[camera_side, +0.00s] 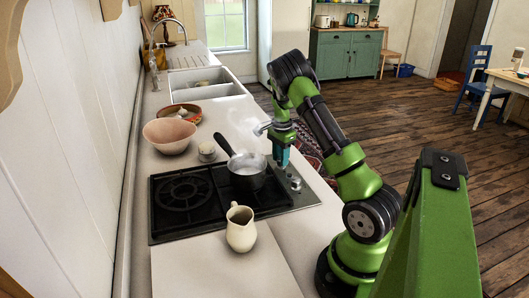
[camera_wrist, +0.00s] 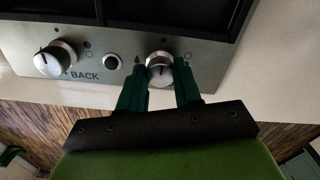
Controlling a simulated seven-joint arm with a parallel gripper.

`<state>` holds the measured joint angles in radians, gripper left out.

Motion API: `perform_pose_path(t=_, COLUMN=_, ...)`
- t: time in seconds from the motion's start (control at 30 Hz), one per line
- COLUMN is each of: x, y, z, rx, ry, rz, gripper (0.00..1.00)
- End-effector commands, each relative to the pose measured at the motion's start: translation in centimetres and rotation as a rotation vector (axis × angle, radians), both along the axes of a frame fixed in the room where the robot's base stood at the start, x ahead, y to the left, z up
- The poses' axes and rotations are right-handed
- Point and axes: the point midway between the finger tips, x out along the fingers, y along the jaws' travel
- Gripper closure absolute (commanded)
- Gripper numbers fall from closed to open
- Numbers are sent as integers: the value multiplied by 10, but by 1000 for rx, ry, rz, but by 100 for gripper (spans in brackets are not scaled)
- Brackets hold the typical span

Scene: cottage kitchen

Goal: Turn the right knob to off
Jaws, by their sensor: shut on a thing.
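The right knob (camera_wrist: 160,70) is round and silvery, on the front panel of the stove. In the wrist view my gripper (camera_wrist: 160,82) has one teal finger on each side of it and is shut on it. The knob's pointer direction is hard to make out. The left knob (camera_wrist: 55,60), with a dark line on its face, stands apart from the fingers, near the word BACK. In the side view my gripper (camera_side: 282,158) reaches down to the right side of the black stove (camera_side: 222,212), and its fingers partly hide the gripped knob.
A dark pan (camera_side: 248,182) with steam above it sits on a burner close to my gripper. A small round button (camera_wrist: 112,62) lies between the knobs.

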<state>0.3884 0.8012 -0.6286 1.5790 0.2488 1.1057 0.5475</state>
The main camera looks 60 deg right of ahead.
Motion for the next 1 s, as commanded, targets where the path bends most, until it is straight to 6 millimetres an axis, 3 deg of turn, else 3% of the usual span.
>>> perform_pose_path(t=0.37, x=0, y=0, z=2, rx=0, ry=-3, rz=-7, gripper=97)
perform_pose_path(t=0.4, x=0, y=0, z=2, rx=0, ry=-3, rz=-7, gripper=62)
perform_pose_path(t=0.47, x=0, y=0, z=2, rx=0, ry=-3, rz=-7, gripper=56)
perform_pose_path(t=0.77, x=0, y=0, z=2, rx=0, ry=-2, rz=-4, gripper=56)
perform_pose_path(t=0.87, x=1, y=-1, z=10, rx=-2, ry=-4, rz=-4, gripper=56)
perform_pose_path(t=1.0, x=1, y=-1, z=35, rx=-4, ry=-5, rz=-4, gripper=56)
